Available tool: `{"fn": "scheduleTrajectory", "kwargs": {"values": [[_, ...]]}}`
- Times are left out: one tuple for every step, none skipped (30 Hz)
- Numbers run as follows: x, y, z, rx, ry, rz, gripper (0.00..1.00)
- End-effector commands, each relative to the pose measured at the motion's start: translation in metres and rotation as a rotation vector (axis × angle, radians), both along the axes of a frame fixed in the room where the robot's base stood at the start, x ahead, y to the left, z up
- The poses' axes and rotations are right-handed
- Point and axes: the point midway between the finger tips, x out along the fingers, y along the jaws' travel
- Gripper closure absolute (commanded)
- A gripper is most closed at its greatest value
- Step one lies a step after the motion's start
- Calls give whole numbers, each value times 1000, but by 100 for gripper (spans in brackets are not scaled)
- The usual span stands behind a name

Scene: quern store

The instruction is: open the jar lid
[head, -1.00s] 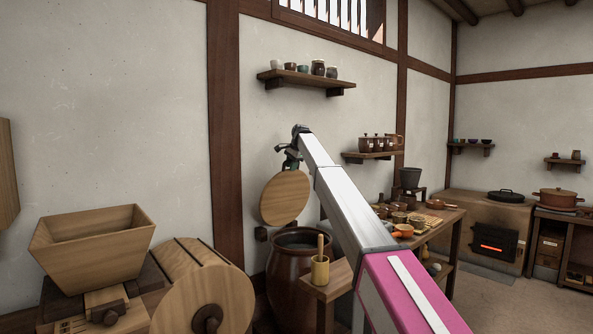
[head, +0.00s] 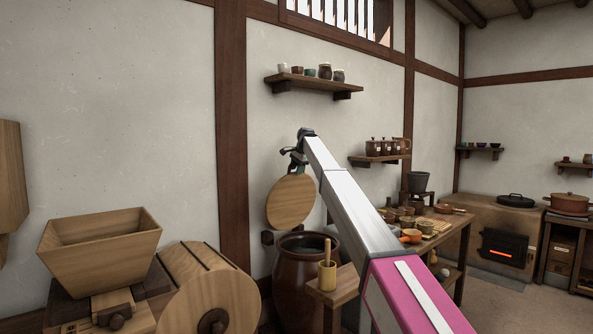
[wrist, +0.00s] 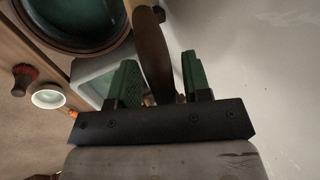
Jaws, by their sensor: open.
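The large brown jar (head: 301,292) stands on the floor against the wall, and its dark mouth is uncovered. The round wooden lid (head: 291,203) is raised on edge above the back of the jar, its flat face towards the head camera. My gripper (head: 296,160) is at the lid's top edge, with the arm reaching over from the right. In the wrist view the green fingers (wrist: 158,82) are apart, with the lid (wrist: 152,52) seen edge-on between them. The jar's round rim with a greenish inside (wrist: 75,50) shows at upper left. Finger contact with the lid is unclear.
A wooden hopper (head: 103,245) and roller (head: 205,290) are at left. A table with dishes (head: 440,230) is at right. A shelf of cups (head: 312,85) is above.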

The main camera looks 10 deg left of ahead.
Motion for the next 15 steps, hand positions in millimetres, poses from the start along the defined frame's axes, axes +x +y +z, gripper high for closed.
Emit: {"fn": "scheduleTrajectory", "kwargs": {"values": [[-1,-1,2,0,0,0,56],[-1,-2,4,0,0,0,56],[-2,-3,7,0,0,0,56],[-2,-4,9,0,0,0,56],[-3,-5,12,0,0,0,56],[-5,-6,17,0,0,0,56],[-6,-8,21,0,0,0,56],[-7,-9,26,0,0,0,56],[-8,-11,33,0,-1,0,56],[-10,-13,38,1,-2,0,56],[-11,-15,42,1,-2,0,56],[-13,-17,49,0,-1,0,56],[-14,-19,54,1,-1,0,56],[-16,-21,60,1,-1,0,56],[-17,-23,68,1,-2,0,56]]}}
